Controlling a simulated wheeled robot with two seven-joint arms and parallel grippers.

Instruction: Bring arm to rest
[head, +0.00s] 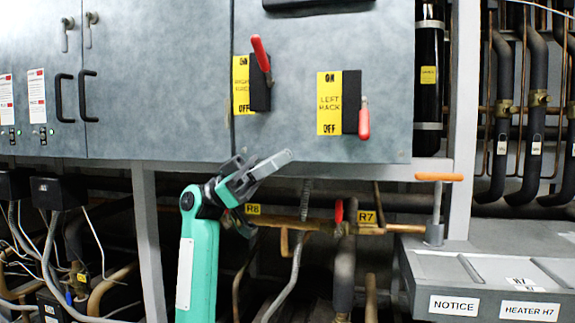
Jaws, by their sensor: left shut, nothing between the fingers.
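My left gripper (275,163) is shut and empty, at the end of my green arm just below the bottom edge of the grey cabinet. It points up and to the right. The switch with the yellow plate at the left (241,85) has its red handle (260,53) tilted up toward ON. The switch labelled LEFT RACK (329,103) has its red handle (363,119) down toward OFF. Both are above my gripper, and it looks apart from them. My right gripper is not in view.
Pipes with tags R8 (253,209) and R7 (367,217) run behind and right of my arm. A grey box with a NOTICE label (454,305) and an orange-handled valve (439,178) stand at the right. Black hoses and cables crowd the lower left.

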